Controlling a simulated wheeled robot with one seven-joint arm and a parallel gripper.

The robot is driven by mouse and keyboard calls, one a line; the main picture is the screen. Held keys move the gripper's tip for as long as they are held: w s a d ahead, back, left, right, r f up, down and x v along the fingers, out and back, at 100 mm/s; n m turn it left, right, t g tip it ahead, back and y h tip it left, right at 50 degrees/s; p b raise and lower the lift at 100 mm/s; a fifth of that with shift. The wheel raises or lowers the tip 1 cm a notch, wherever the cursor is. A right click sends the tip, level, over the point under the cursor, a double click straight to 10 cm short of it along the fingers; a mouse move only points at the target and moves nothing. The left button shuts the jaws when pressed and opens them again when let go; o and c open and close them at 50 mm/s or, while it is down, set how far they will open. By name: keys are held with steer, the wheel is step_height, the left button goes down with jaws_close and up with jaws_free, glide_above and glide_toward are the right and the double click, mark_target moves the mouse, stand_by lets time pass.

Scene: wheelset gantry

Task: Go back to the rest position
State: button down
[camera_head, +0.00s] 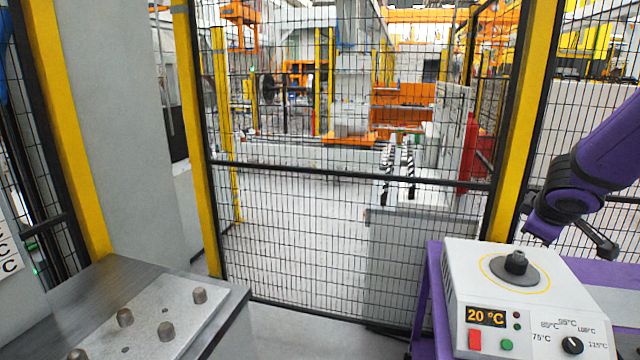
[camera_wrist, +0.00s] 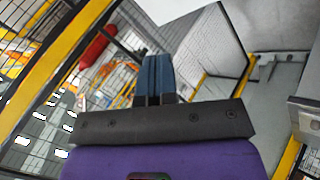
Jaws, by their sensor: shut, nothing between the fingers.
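My gripper (camera_wrist: 160,80) shows in the wrist view. Its two blue fingers are pressed together with nothing between them, in front of a dark bar and my purple wrist. In the head view my purple arm reaches in from the right edge, above a white heater box (camera_head: 455,290). The arm is apart from the box, and its dark end parts are partly cut off or hard to make out.
The heater box shows 20 °C and bears a dark stepped piece (camera_head: 515,264); it stands on a purple table (camera_head: 432,300). At lower left, a metal bench (camera_head: 85,285) carries a plate with several pegs. A mesh fence (camera_head: 300,220) with yellow posts closes off the back.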

steer(key=s+a+r+m+g+h, duration=0.1)
steer(key=s+a+r+m, duration=0.3)
steer(key=s+r+m, duration=0.5)
steer(key=s+a+y, duration=0.2)
steer(key=s+a, duration=0.2)
steer(key=s, duration=0.3)
steer(key=s+a+r+n+g+y, duration=0.1)
steer(key=s+a+y, duration=0.1)
steer(key=s+a, duration=0.3)
steer(key=s, duration=0.3)
steer(key=shift+s+y, duration=0.15)
steer(key=shift+y, duration=0.25)
